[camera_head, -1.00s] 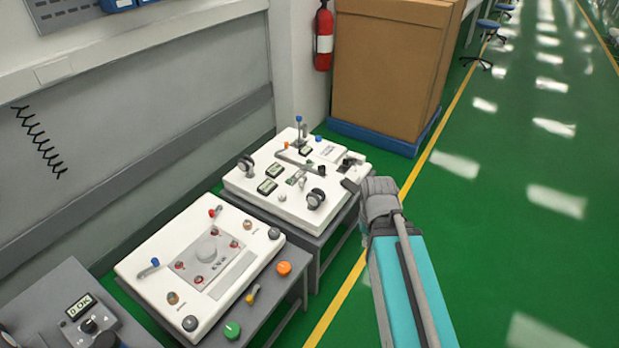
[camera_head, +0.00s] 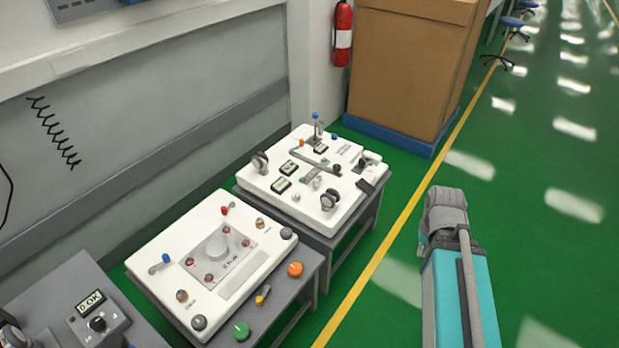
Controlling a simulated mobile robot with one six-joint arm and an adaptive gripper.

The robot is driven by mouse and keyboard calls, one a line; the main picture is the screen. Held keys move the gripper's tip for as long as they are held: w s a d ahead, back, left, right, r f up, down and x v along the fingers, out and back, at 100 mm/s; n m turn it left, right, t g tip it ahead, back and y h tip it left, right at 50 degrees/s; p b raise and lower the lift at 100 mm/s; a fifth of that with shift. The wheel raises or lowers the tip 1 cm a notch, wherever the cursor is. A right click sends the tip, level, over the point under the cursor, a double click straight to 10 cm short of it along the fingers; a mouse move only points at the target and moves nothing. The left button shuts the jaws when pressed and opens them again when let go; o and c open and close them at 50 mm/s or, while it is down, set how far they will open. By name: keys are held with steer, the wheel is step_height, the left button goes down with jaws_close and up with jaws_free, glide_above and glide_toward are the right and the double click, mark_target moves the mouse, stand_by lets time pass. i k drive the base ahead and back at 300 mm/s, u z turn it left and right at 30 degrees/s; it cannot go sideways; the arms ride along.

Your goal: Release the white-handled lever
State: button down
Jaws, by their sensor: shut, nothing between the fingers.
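I cannot make out a lever with a white handle. My gripper's fingers do not show.
A grey unit with a small display (camera_head: 90,302) stands at the lower left. An orange knob (camera_head: 295,269) and a green knob (camera_head: 241,331) sit on the near table's front edge. A large cardboard box (camera_head: 410,65) stands behind.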

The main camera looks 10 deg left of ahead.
mark_target(315, 181)
steer(key=z, duration=0.1)
steer(key=i, duration=1)
steer(key=u, duration=0.1)
